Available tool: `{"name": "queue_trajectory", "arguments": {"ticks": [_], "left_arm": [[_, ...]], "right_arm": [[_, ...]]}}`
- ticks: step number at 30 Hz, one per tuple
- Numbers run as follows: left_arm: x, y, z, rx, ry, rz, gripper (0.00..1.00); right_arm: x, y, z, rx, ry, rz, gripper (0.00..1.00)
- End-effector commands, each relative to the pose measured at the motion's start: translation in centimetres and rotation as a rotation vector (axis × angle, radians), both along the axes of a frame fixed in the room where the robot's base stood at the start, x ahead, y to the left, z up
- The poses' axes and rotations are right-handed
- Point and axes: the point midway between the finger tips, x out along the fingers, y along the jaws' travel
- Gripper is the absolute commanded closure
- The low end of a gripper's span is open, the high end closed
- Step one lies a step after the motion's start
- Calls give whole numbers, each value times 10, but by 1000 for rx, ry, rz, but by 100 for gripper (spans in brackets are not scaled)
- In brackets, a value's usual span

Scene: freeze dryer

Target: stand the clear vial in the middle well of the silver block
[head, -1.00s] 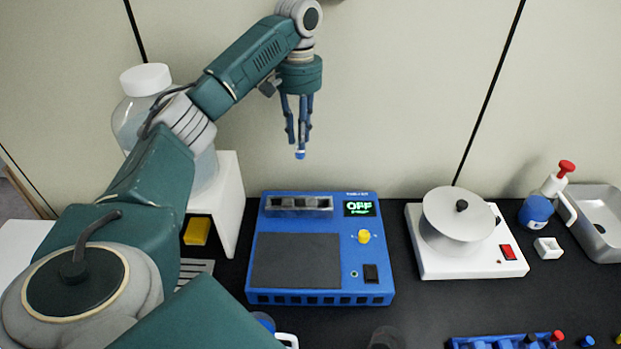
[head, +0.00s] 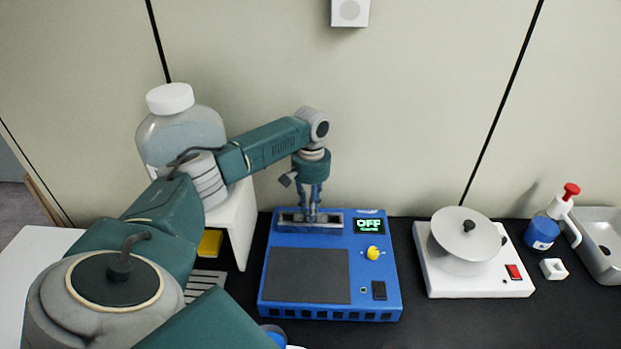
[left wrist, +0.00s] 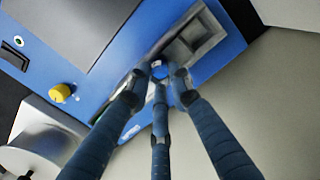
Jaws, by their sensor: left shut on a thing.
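The silver block (head: 290,221) is set in the back left of the blue unit's top, and it also shows in the left wrist view (left wrist: 208,34). My left gripper (head: 313,217) is down at the block, its fingertips over or in the middle part. In the left wrist view the fingers (left wrist: 158,72) close together on a small thing, taken to be the clear vial (left wrist: 157,64). The vial is mostly hidden by the fingers. I cannot tell whether it is inside a well or just above it. My right gripper is not in view.
The blue unit (head: 305,275) has a dark plate, a yellow knob (head: 374,253) and a display reading OFF. A large jar (head: 180,135) on a white stand (head: 240,225) is to its left. A white device with a round top (head: 465,238) stands to its right.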

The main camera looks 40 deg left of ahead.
Motion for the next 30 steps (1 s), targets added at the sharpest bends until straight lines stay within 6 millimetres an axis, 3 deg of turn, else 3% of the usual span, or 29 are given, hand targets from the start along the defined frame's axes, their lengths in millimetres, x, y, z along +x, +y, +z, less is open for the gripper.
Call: {"name": "queue_trajectory", "arguments": {"ticks": [4,12,13,15,25,30], "left_arm": [[0,0,-4,0,-1,-1,100],[0,0,-7,0,0,0,100],[0,0,-6,0,0,0,74],[0,0,-6,0,0,0,61],[0,0,-3,1,-2,0,61],[2,1,15,1,-4,1,61]], "right_arm": [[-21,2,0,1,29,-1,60],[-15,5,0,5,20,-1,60],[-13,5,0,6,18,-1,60],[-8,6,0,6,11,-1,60],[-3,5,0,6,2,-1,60],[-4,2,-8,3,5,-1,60]]}}
